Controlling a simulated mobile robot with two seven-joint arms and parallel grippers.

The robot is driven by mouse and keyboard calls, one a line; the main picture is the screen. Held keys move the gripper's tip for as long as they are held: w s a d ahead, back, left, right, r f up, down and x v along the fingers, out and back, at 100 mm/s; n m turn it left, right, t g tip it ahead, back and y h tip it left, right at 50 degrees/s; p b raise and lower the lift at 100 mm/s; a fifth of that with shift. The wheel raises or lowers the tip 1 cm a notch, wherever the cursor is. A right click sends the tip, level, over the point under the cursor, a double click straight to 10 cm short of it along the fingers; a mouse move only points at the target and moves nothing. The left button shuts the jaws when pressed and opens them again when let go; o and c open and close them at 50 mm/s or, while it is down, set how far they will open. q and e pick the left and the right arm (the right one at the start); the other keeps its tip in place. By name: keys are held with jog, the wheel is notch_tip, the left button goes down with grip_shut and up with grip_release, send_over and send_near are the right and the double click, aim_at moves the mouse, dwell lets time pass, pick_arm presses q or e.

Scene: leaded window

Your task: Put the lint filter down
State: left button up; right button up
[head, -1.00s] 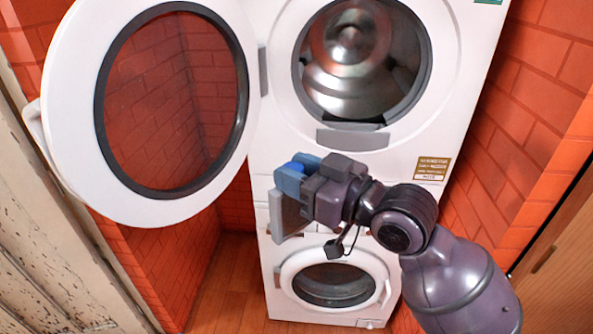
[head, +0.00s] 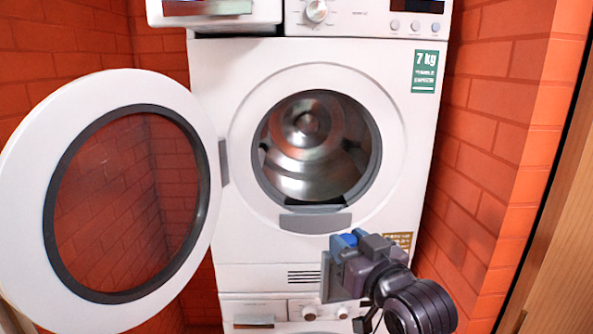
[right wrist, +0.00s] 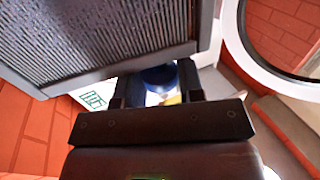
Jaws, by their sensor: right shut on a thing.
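The lint filter shows in the head view as a grey panel (head: 327,275) with blue at its top, in front of the dryer's lower front. In the right wrist view its dark ribbed mesh (right wrist: 95,35) in a grey frame fills the upper left. My right gripper (head: 346,246) is shut on the filter and holds it in the air, below and right of the dryer's opening. In the right wrist view the blue part (right wrist: 158,77) sits between the fingers. My gripper hides part of the filter. My left gripper is not in view.
The white dryer (head: 405,150) has its round door (head: 25,190) swung wide open to the left, its drum (head: 305,145) empty. A drawer (head: 225,22) sticks out at the top left. A second machine (head: 255,312) stands below. Brick walls (head: 495,130) close in both sides.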

jog(key=s+d+f+m+h, duration=0.2)
jog(key=d+f+h, duration=0.1)
jog(key=d+f, duration=0.3)
jog(key=s+d+f+m+t+h, duration=0.1)
jog(key=s+d+f+m+h, duration=0.1)
jog(key=d+f, duration=0.4)
notch_tip(320, 180, down, 5)
jog(key=shift+s+r+m+h, duration=0.1)
jog(key=shift+s+m+h, duration=0.2)
jog(key=shift+s+h, duration=0.6)
